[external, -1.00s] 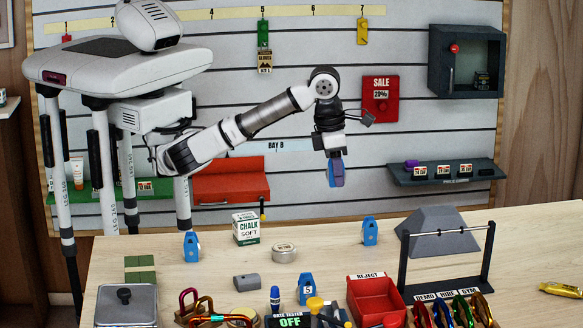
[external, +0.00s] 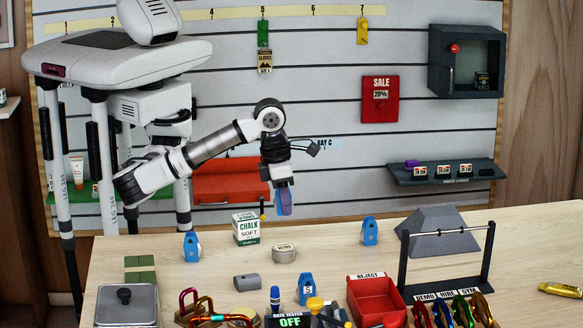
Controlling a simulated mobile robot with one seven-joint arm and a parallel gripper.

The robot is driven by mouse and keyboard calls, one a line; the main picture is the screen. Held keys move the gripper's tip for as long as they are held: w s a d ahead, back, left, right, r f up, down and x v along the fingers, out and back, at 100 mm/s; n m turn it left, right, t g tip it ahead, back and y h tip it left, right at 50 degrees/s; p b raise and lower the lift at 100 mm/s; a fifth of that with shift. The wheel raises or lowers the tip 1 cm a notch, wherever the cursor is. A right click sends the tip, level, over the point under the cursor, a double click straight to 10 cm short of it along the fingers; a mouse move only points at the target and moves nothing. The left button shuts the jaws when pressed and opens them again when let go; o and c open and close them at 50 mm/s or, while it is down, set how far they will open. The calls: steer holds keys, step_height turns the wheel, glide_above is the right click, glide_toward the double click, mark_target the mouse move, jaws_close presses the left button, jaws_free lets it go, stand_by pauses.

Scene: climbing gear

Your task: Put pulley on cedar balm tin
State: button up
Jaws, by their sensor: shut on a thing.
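My gripper (external: 284,190) points down and is shut on a blue pulley (external: 285,203), partly hidden by the fingers. It holds the pulley in the air, above and behind the tin in the picture, well clear of the table. The balm tin (external: 284,253) is a low, round, pale tin with a light lid, standing on the wooden table. Its label is too small to read surely. Nothing rests on its lid. Similar blue pulleys stand on the table at left (external: 191,247), right (external: 369,231) and front (external: 306,288), the front one marked 5.
A chalk box (external: 246,230) stands just left of the tin. A small grey block (external: 247,282) lies in front. A red reject bin (external: 375,297), a rack bar (external: 447,229) and coloured carabiners (external: 200,305) crowd the front. The table right of the tin is fairly clear.

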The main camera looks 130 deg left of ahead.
mark_target(277, 190)
step_height(277, 190, down, 9)
steer(key=shift+r+p, duration=0.2)
steer(key=shift+p, duration=0.45)
steer(key=shift+f, duration=0.15)
steer(key=o, duration=1)
steer(key=r+b, duration=0.1)
steer(key=r, duration=0.3)
steer(key=s+r+b, duration=0.1)
steer(key=r, duration=0.3)
steer(key=d+r, duration=0.1)
steer(key=r, duration=0.3)
steer(key=shift+s+d+r+b, duration=0.1)
steer(key=shift+s+r+b, duration=0.05)
steer(key=shift+b, duration=0.25)
